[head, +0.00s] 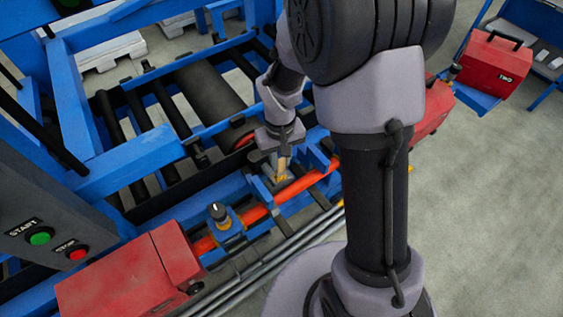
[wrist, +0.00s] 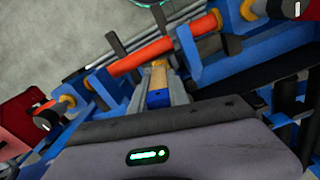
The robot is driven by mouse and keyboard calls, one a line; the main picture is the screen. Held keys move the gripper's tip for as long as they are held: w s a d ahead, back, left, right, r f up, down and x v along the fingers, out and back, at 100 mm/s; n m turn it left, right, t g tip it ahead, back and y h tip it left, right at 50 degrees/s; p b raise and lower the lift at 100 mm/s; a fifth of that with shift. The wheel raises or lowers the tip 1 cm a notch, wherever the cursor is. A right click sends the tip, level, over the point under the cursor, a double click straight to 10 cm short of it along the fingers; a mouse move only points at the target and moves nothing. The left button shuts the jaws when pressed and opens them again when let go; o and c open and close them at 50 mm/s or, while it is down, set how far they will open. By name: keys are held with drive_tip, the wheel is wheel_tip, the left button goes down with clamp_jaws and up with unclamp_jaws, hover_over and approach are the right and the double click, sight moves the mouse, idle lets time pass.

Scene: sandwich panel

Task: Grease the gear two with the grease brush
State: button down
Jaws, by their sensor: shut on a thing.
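My gripper (head: 281,162) is pointed down over the blue frame, beside the orange shaft (head: 255,213). In the wrist view my gripper (wrist: 158,90) is shut on the grease brush (wrist: 157,77), which has a blue part between the fingers and pale tan bristles beyond. The brush (head: 283,166) also shows as a small tan piece under the gripper in the head view. Its tip is close to the orange shaft (wrist: 140,60); I cannot tell whether they touch. I cannot pick out gear two for certain; my arm and gripper hide part of the frame.
A control box with a green start button (head: 39,237) and a red stop button (head: 77,254) stands at left. A red box (head: 130,279) is at front left. Black rollers (head: 205,85) lie behind the gripper.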

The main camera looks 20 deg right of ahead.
drive_tip(key=shift+w+r+p, duration=0.15)
drive_tip(key=shift+r+p, duration=0.45)
drive_tip(key=shift+r, duration=0.25)
drive_tip(key=shift+r+p, duration=1.65)
drive_tip(key=shift+r, duration=0.45)
drive_tip(key=shift+f, duration=0.1)
